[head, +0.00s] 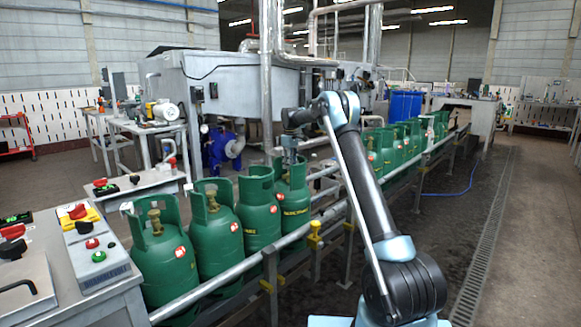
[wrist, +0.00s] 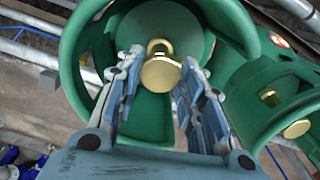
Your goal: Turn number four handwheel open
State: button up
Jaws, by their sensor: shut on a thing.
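Green gas cylinders stand in a row on the conveyor. The fourth from the left (head: 292,208) is under my gripper (head: 290,160), which points down into its collar. In the wrist view, the brass handwheel (wrist: 161,73) of that cylinder sits inside the round green collar (wrist: 228,18). My gripper (wrist: 158,82) has one finger on each side of the handwheel and is shut on it. In the head view, the collar and gripper hide this handwheel. The first three cylinders (head: 165,262) (head: 216,228) (head: 258,207) stand to the left, upright.
A steel rail (head: 215,288) with yellow clamps (head: 315,236) runs along the near side of the row. More green cylinders (head: 385,150) stand farther along the line. A control panel (head: 88,250) is at left. A neighbouring handwheel (wrist: 297,129) shows at right in the wrist view.

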jog(key=o, duration=1.1)
jog(key=shift+c, duration=0.2)
notch_tip(320, 180, up, 12)
